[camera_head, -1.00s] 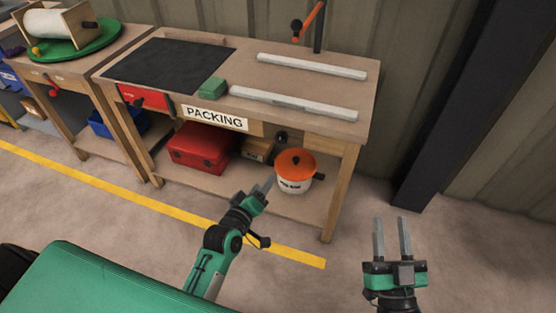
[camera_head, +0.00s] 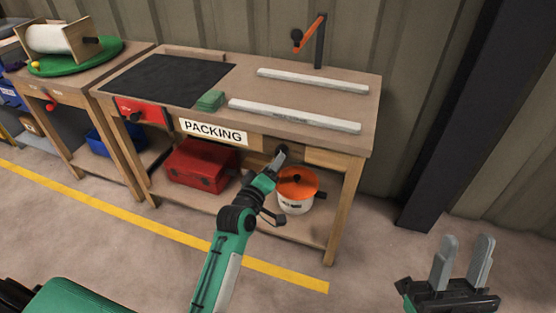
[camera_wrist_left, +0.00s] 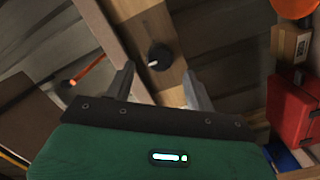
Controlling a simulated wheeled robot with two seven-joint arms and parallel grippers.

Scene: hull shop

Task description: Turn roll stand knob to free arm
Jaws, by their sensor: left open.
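A round black knob (camera_wrist_left: 158,57) with a white mark sits on the wooden front rail of the packing bench. In the left wrist view it is just beyond and between the two fingertips of my left gripper (camera_wrist_left: 160,76), which is open and empty. In the head view my left gripper (camera_head: 280,156) is at the bench front and mostly hides this knob. A roll stand (camera_head: 58,39), a white roll between wooden sides, stands on the left bench and has its own dark knob (camera_head: 92,40). My right gripper (camera_head: 466,243) is open and empty at the lower right.
The packing bench (camera_head: 345,138) carries a black mat, a green block and two pale bars. A post with an orange arm (camera_head: 310,33) rises at its back. An orange-lidded pot (camera_head: 297,190) and red toolbox (camera_head: 200,165) sit on the lower shelf. A dark column (camera_head: 455,110) stands right.

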